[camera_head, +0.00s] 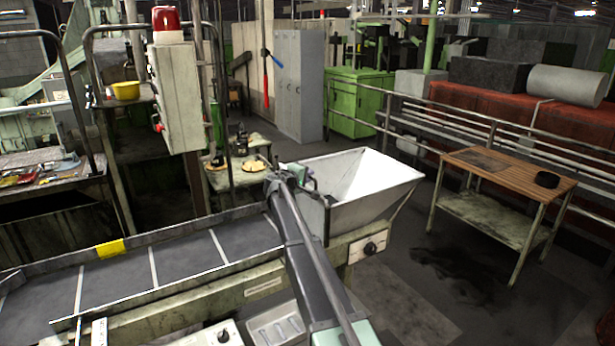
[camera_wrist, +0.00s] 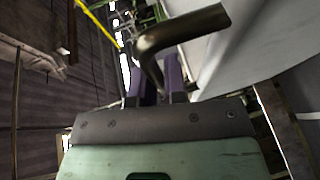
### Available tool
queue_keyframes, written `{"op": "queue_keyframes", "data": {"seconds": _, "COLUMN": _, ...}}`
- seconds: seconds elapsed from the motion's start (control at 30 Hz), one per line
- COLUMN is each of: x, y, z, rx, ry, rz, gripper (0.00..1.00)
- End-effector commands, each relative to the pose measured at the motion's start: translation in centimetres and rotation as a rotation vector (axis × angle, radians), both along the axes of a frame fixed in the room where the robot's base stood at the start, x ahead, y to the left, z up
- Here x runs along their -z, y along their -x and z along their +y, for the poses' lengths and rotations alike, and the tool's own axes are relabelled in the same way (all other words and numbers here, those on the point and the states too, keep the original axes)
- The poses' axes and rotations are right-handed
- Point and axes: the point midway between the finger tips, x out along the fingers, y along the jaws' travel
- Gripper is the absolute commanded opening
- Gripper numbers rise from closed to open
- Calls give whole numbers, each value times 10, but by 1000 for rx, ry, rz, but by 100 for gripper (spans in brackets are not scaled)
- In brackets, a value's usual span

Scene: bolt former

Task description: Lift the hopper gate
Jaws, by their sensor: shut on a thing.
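The hopper (camera_head: 372,190) is a pale, open-topped bin standing at the right end of the conveyor. My arm reaches up to its left side. My gripper (camera_head: 300,176) is at the hopper's upper left edge, small and partly hidden by my arm. In the wrist view, my gripper (camera_wrist: 153,88) is shut on a dark bronze bent bar (camera_wrist: 165,38), which looks like the gate handle. The bar rises from between the fingers and bends to the right. The hopper's pale wall (camera_wrist: 262,45) is close on the right. The gate plate itself cannot be made out.
The conveyor (camera_head: 180,255) with raised side rails runs left from the hopper. A control box with a red lamp (camera_head: 167,20) stands behind it. A wooden-topped table (camera_head: 510,172) is at the right. Open floor lies between hopper and table.

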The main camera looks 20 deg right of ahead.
Motion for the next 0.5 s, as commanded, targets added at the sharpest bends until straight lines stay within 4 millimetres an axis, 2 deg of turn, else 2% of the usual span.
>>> {"op": "queue_keyframes", "data": {"seconds": 0.03, "x": -17, "y": -1, "z": 0, "rx": 0, "ry": 3, "rz": 1, "gripper": 0}}
{"op": "queue_keyframes", "data": {"seconds": 0.2, "x": -60, "y": -1, "z": 0, "rx": -1, "ry": 4, "rz": 0, "gripper": 0}}
{"op": "queue_keyframes", "data": {"seconds": 0.27, "x": -71, "y": -1, "z": 0, "rx": -1, "ry": 4, "rz": 0, "gripper": 0}}
{"op": "queue_keyframes", "data": {"seconds": 0.37, "x": -78, "y": -1, "z": 0, "rx": -1, "ry": 4, "rz": 0, "gripper": 0}}
{"op": "queue_keyframes", "data": {"seconds": 0.5, "x": -74, "y": -1, "z": 0, "rx": -1, "ry": 4, "rz": 0, "gripper": 0}}
